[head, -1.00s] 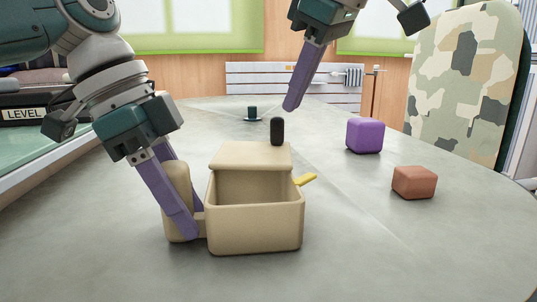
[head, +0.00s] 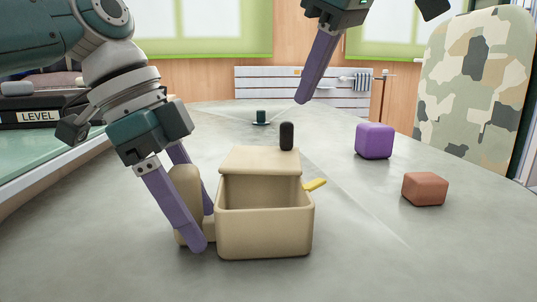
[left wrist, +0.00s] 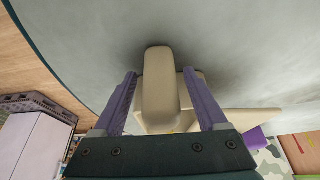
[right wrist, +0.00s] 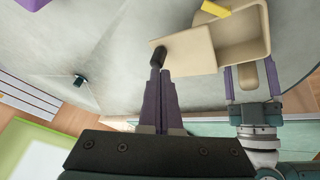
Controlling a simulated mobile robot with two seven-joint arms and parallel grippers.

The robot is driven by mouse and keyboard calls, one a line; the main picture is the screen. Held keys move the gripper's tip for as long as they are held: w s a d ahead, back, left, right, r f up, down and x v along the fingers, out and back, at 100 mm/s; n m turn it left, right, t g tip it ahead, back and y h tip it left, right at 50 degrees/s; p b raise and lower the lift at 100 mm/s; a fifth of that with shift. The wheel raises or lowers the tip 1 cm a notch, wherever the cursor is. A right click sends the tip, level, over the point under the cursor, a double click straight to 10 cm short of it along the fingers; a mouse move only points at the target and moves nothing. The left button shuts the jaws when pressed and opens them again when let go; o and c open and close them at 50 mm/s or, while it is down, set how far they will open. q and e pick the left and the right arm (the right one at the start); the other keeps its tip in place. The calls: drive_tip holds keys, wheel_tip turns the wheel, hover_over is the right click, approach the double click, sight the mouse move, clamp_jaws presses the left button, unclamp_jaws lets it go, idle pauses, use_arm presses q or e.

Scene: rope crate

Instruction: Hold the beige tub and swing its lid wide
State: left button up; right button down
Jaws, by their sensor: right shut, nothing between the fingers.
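The beige tub (head: 264,238) stands upright on the grey table, its mouth empty. Its lid (head: 262,159) is swung open and slopes back from the rear rim, with a black knob (head: 286,136) at its far edge; it also shows in the right wrist view (right wrist: 190,52). A beige upright handle (head: 186,200) is on the tub's left side. My left gripper (left wrist: 159,72) is open, its fingers on either side of this handle with small gaps. My right gripper (head: 301,101) is shut and empty, above and behind the knob.
A yellow tab (head: 315,184) sticks out at the tub's right side. A purple block (head: 375,141) and a reddish-brown block (head: 424,188) lie to the right. A small dark green object (head: 261,117) stands farther back. The table front right is clear.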

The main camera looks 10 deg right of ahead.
use_arm(q)
drive_tip(key=v, duration=1.2)
